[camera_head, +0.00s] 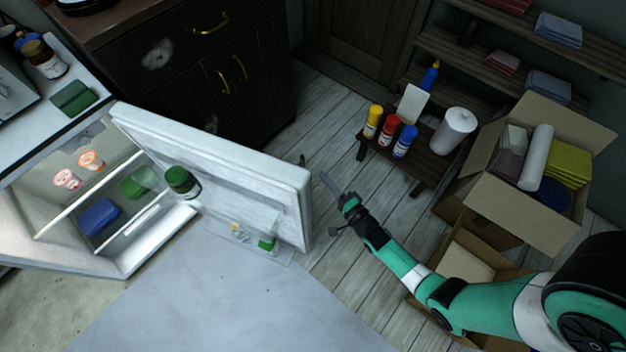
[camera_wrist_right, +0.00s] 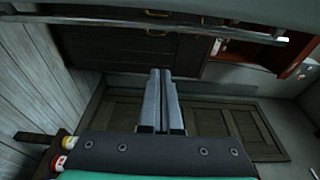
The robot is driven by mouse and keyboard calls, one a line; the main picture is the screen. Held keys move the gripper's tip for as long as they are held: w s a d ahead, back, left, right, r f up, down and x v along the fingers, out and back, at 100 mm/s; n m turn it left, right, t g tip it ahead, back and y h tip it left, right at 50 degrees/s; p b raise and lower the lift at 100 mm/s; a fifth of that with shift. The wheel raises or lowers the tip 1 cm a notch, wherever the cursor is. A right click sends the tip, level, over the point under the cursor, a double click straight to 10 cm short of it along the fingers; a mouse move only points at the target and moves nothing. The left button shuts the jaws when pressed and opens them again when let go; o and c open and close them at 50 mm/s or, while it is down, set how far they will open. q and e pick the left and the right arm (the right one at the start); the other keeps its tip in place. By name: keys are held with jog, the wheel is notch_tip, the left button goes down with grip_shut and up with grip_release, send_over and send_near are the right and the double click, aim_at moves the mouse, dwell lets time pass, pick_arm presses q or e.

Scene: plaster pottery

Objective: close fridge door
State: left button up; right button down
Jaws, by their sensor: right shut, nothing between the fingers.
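The fridge (camera_head: 120,262) stands at the left in the head view, open, with its shelves and contents showing. Its white door (camera_head: 220,165) is swung wide out to the right, its free edge near the picture's middle. My right gripper (camera_head: 328,182) is just right of the door's free edge, with a small gap showing between them in the head view. In the right wrist view the fingers (camera_wrist_right: 161,100) are together and empty, pointing toward dark cabinets. My left gripper is not in view.
A dark cabinet (camera_head: 190,75) stands behind the door. Open cardboard boxes (camera_head: 510,215) stand near my right arm. Wooden floor (camera_head: 330,145) is clear between door and bench.

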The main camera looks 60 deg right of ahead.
jog(key=shift+w+a, duration=0.65)
jog(key=shift+a, duration=0.15)
jog(key=shift+w+a, duration=0.6)
jog(key=shift+a, duration=0.2)
jog(key=shift+s+a, duration=0.1)
